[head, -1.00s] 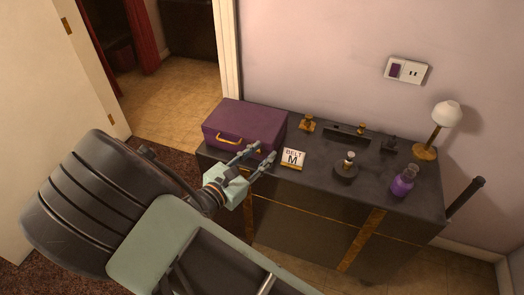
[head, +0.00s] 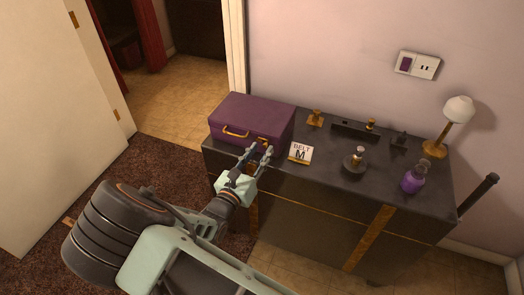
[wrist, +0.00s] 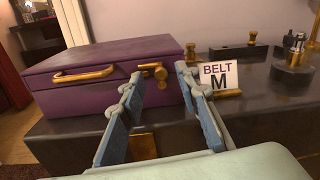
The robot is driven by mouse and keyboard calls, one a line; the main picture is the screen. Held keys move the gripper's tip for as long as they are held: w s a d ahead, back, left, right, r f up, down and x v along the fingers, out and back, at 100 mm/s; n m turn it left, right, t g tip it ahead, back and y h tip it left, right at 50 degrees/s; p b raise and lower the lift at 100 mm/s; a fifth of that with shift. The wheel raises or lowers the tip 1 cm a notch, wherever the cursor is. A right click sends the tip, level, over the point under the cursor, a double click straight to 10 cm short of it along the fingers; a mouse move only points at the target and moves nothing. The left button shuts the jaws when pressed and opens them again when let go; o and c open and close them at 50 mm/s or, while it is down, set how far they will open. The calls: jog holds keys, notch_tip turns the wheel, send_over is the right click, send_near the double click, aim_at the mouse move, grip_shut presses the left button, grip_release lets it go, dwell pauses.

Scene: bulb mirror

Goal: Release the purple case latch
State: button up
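The purple case (head: 252,118) sits closed on the left end of the dark chest. It also shows in the wrist view (wrist: 110,65). Its gold handle (wrist: 84,75) is on the front face. A gold latch (wrist: 154,73) is to the right of the handle, near the front right corner; in the head view the latch (head: 263,141) is partly hidden by the fingers. My gripper (head: 260,154) is in front of the case's right part. In the wrist view my gripper (wrist: 158,82) has its two fingers apart, with the latch framed between the tips and nothing held.
A card reading BELT M (head: 300,152) stands right of the gripper. A round dark stand (head: 355,164), a purple flask (head: 414,177) and a white lamp (head: 457,110) are farther right. Small brass pieces (head: 315,118) stand behind. The chest's front right top (head: 340,190) is bare.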

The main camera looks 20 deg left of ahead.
jog(key=shift+w+d, duration=0.1)
jog(key=shift+w, duration=0.6)
grip_shut()
